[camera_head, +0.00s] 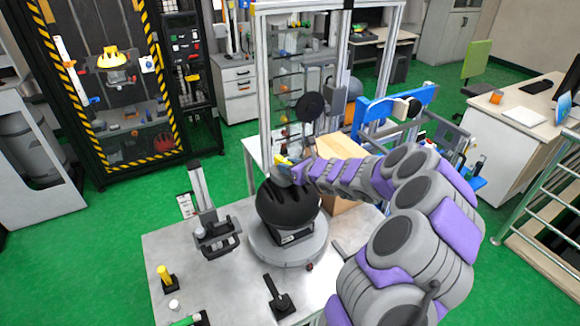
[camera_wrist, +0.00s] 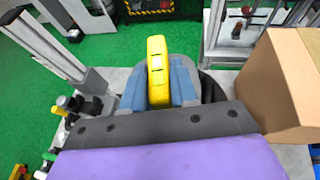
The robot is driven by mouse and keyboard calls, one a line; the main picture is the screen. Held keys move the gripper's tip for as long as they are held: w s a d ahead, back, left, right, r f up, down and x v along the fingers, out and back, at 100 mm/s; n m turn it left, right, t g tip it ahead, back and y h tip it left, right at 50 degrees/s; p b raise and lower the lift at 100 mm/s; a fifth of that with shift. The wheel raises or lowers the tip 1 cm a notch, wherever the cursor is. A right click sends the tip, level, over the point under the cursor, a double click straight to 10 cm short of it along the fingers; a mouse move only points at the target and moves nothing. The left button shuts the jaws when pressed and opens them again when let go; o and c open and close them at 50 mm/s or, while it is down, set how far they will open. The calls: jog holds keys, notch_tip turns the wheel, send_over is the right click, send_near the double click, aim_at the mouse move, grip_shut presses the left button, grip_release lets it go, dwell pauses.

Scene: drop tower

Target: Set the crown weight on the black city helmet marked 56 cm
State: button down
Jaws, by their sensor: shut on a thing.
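A black helmet (camera_head: 287,207) sits on a round grey base on the steel table; a small label shows at its front, too small to read. My gripper (camera_head: 285,164) is just above the helmet's crown. It is shut on a yellow block (camera_wrist: 157,72), which I take to be the crown weight. The block stands upright between the blue-grey fingers in the wrist view, and its yellow also shows in the head view. The weight's lower part is hidden, and I cannot tell whether it touches the helmet. A dark edge of the helmet (camera_wrist: 212,88) shows behind the fingers.
A cardboard box (camera_wrist: 298,85) stands close right of my gripper. A grey post fixture (camera_head: 205,215) stands left of the helmet. A yellow-handled tool (camera_head: 165,278) and a black stand (camera_head: 278,296) are on the front of the table (camera_head: 228,285). A glass-panelled frame rises behind.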

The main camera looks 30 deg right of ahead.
jog(key=shift+d, duration=0.45)
jog(key=shift+s+a+b, duration=0.1)
jog(key=shift+a+b, duration=0.25)
jog(key=shift+a, duration=0.3)
jog(key=shift+d, duration=0.15)
jog(key=shift+d+f, duration=0.15)
jog(key=shift+d, duration=0.1)
jog(key=shift+a+f, duration=0.1)
jog(key=shift+a, duration=0.2)
jog(key=shift+d+f+b, duration=0.2)
jog(key=shift+f+b, duration=0.05)
jog(key=shift+b, duration=0.1)
jog(key=shift+f+b, duration=0.45)
jog(key=shift+f, duration=0.2)
dwell(0.7)
